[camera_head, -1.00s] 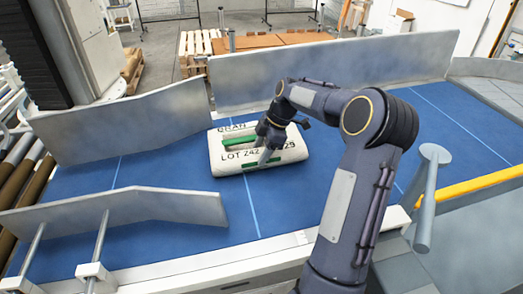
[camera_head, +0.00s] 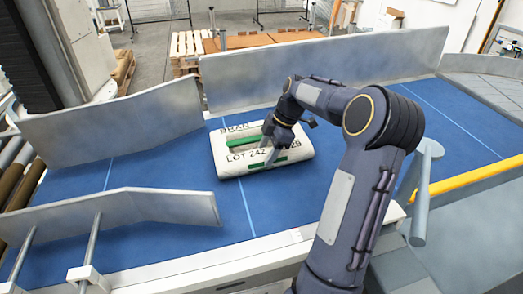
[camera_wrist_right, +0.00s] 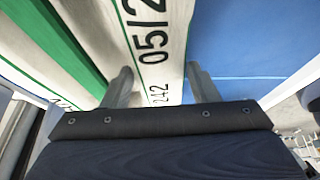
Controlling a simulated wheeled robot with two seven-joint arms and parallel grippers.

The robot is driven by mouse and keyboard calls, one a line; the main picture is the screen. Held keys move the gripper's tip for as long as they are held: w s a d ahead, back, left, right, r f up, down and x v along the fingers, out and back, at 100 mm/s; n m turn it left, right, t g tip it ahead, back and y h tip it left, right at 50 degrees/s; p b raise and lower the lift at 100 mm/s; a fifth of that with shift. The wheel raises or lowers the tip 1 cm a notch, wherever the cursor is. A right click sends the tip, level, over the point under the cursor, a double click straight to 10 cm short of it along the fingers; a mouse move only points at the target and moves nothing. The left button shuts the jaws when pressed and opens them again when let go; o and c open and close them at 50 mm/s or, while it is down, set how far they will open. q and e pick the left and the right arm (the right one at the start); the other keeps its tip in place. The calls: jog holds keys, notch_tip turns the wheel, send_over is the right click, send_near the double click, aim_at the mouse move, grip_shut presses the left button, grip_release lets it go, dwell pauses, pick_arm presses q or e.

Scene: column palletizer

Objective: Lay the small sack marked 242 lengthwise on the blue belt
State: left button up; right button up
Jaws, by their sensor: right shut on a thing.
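The small white sack (camera_head: 238,162) is marked BRAN and LOT 242, with green bands. In the head view it is at the middle of the blue belt (camera_head: 300,212), its long side running roughly left to right. Whether its underside touches the belt is hard to tell. My right gripper (camera_head: 267,155) comes from the right and is shut on the sack near its right half. In the right wrist view the two fingers (camera_wrist_right: 160,88) straddle a printed strip of the sack (camera_wrist_right: 160,50). My left gripper is not in view.
Grey guide plates stand at the back (camera_head: 330,70), the left (camera_head: 110,122) and front left (camera_head: 110,220) of the belt. Rollers (camera_head: 22,175) lie beyond the left end. A grey post (camera_head: 424,190) and yellow rail (camera_head: 470,183) are at right. Belt around the sack is clear.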

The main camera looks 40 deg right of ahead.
aim_at(281, 155)
jog(key=shift+s+d+r, duration=0.15)
jog(key=shift+s+d, duration=0.4)
jog(key=shift+s, duration=0.25)
jog(key=shift+s+d+r, duration=0.1)
jog(key=shift+s+d, duration=0.4)
jog(key=shift+s, duration=0.3)
jog(key=o, duration=1.4)
jog(key=shift+s+b, duration=0.1)
jog(key=shift+b, duration=0.2)
jog(key=shift+c, duration=0.2)
jog(key=shift+f, duration=0.1)
jog(key=shift+r+p, duration=0.9)
jog(key=shift+r, duration=0.75)
notch_tip(281, 155, up, 7)
jog(key=shift+f, duration=0.15)
